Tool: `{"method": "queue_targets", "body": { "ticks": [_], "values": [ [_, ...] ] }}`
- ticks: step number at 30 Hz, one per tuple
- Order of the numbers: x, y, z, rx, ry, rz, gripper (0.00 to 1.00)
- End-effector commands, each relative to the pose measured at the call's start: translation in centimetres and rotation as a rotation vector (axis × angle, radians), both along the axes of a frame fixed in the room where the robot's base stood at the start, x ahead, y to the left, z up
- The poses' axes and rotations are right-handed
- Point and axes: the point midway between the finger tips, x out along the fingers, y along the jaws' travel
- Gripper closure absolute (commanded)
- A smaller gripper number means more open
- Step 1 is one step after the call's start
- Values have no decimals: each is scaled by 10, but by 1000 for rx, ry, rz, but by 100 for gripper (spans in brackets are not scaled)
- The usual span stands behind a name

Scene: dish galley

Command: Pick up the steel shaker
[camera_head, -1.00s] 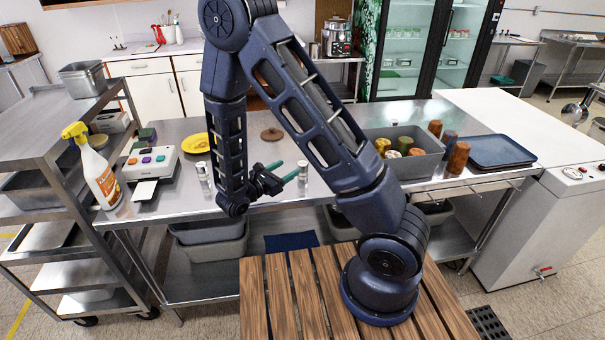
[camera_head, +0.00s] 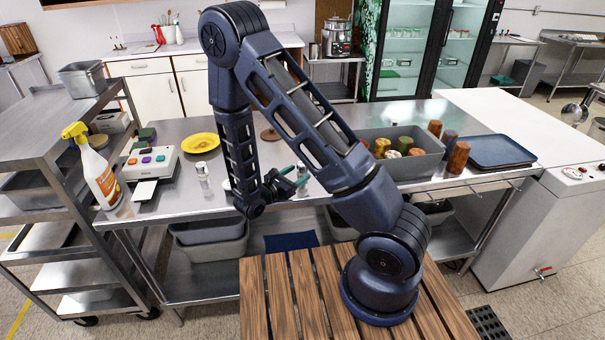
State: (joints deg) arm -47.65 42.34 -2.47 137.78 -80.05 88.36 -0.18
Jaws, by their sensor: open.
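A small steel shaker (camera_head: 202,170) stands upright on the steel table at the left, in front of the yellow plate. A second small silvery item (camera_head: 302,168), which looks like another shaker, stands right by my gripper and is partly hidden by it. My gripper (camera_head: 296,180) is open, with teal fingers pointing right, low over the table's front part. I cannot tell whether the fingers are around this item or only in front of it.
A yellow plate (camera_head: 201,142), a button device (camera_head: 152,162) and a spray bottle (camera_head: 99,175) are at the left. A grey bin (camera_head: 418,165) with several cups and a blue tray (camera_head: 500,151) are at the right. A brown disc (camera_head: 269,134) lies behind my arm.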

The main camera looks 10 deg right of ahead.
Motion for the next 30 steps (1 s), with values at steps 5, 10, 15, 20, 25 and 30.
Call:
{"method": "queue_targets", "body": {
  "ticks": [5, 10, 15, 20, 25, 30],
  "values": [
    [10, -14, 0, 0, 0, -1, 39],
    [12, -16, 0, 0, 0, 1, 39],
    [12, -16, 0, 0, 0, 1, 49],
    [12, -16, 0, 0, 0, 1, 80],
    [12, -16, 0, 0, 0, 1, 89],
    [12, -16, 1, 1, -1, 1, 89]
  ]
}}
